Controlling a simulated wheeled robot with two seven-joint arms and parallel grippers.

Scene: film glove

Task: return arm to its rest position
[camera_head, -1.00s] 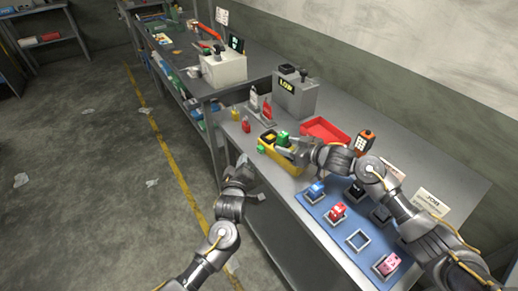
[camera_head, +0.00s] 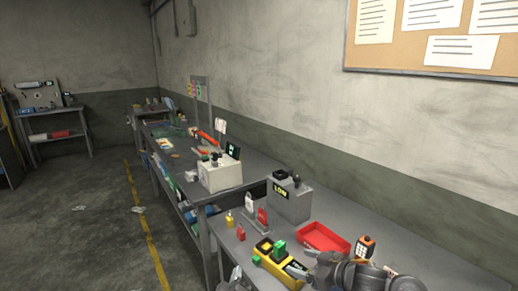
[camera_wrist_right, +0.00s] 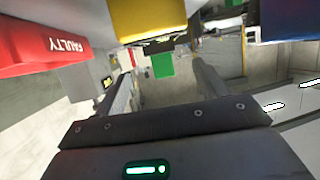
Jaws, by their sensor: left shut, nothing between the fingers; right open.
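My right arm comes in at the lower right of the head view, with its gripper (camera_head: 296,269) just right of a yellow holder (camera_head: 270,266) on the bench. In the right wrist view this gripper (camera_wrist_right: 163,90) is open, its two fingers apart. A green block (camera_wrist_right: 162,66) shows beyond the gap, beside the yellow holder (camera_wrist_right: 150,18); I cannot tell whether the fingers touch anything. My left gripper (camera_head: 236,275) shows only in part at the bottom edge of the head view, by the bench's front side, shut and empty. Most of the left arm is out of view.
A red tray (camera_head: 322,238), marked FAULTY in the wrist view (camera_wrist_right: 45,46), lies behind the right gripper. An orange handheld device (camera_head: 365,247) stands beside it. Open floor (camera_head: 90,215) lies left.

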